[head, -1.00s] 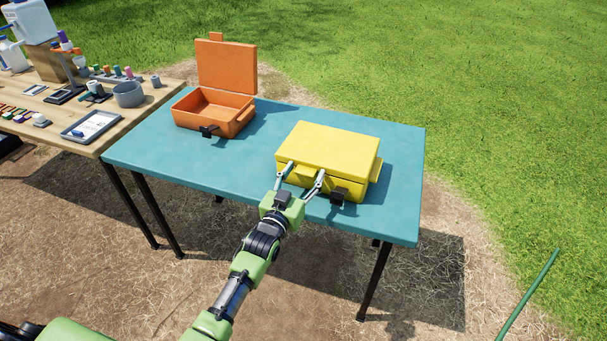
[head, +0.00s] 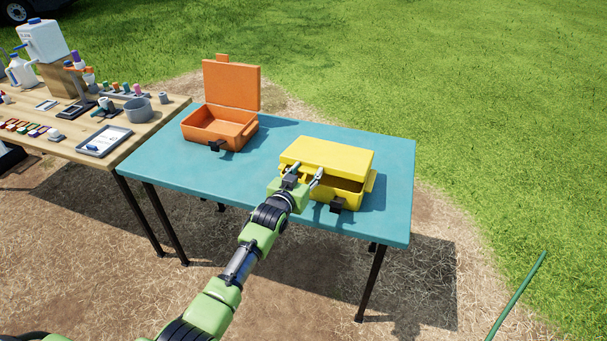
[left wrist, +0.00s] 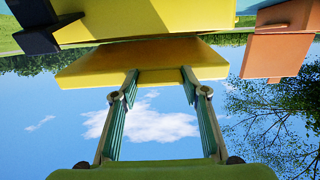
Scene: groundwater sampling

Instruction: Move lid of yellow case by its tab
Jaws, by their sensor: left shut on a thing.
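The yellow case (head: 346,190) stands on the teal table, with a black latch (head: 337,204) on its front. Its yellow lid (head: 330,154) is partly raised, with a dark gap below its front edge. My left gripper (head: 308,170) is at the lid's front edge, shut on the tab, which is mostly hidden in the head view. In the left wrist view, which looks upside down, the fingers (left wrist: 158,80) reach the yellow tab part (left wrist: 140,62). The case body (left wrist: 150,22) shows above it there. My right gripper is not in view.
An orange case (head: 218,128) with its lid upright stands at the table's back left. The teal table (head: 390,210) is bare at its right end. A wooden table (head: 60,145) with sampling gear adjoins at left. A green hose-like strip (head: 516,295) shows at lower right.

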